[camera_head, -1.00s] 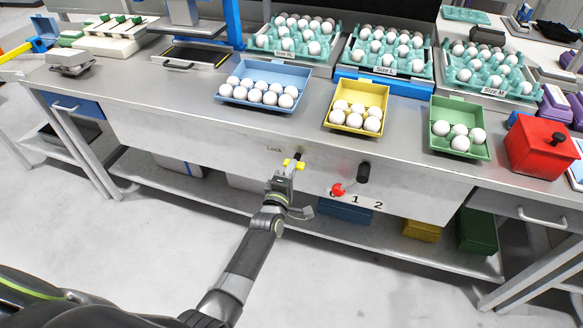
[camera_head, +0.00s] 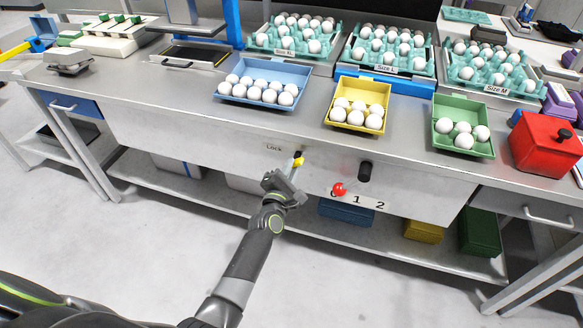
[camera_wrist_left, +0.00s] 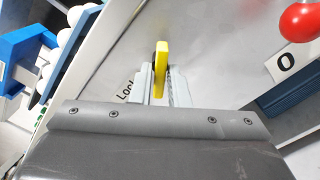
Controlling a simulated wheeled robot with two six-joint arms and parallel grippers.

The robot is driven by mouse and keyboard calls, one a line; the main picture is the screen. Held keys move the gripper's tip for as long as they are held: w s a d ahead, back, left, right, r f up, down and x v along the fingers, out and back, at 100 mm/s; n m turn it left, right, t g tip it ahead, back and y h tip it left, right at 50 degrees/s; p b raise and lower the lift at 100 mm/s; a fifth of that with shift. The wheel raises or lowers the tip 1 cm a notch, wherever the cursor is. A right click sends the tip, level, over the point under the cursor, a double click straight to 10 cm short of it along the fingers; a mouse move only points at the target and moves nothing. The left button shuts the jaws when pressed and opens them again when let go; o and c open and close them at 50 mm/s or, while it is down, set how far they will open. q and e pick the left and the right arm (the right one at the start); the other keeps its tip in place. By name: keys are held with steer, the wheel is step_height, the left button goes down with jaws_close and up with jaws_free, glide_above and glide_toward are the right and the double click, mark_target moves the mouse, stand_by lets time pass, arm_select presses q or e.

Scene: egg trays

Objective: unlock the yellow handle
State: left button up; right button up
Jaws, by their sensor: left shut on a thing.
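The yellow handle (camera_head: 298,162) sits on the grey front panel of the bench, just right of the printed word "Lock" (camera_head: 274,147). My left gripper (camera_head: 293,170) reaches up to it from below and is shut on it. In the left wrist view the yellow handle (camera_wrist_left: 161,68) stands upright between the two pale fingers of my left gripper (camera_wrist_left: 160,85). The gripper body covers the lower part of the handle. My right gripper is not in view.
Right of the handle are a red knob (camera_head: 339,189) and a black knob (camera_head: 365,172), with the numbers 1 and 2 below. Blue (camera_head: 226,99), yellow (camera_head: 329,121) and green (camera_head: 437,142) egg trays stand on the bench above. The floor in front is clear.

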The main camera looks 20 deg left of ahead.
arm_select(q)
steer(key=shift+n, duration=1.1)
steer(key=n, duration=0.4)
steer(key=shift+n, duration=0.4)
steer(key=n, duration=0.3)
steer(key=shift+n+b, duration=0.3)
steer(key=shift+b, duration=0.05)
steer(key=o, duration=0.8)
steer(key=shift+c, duration=0.2)
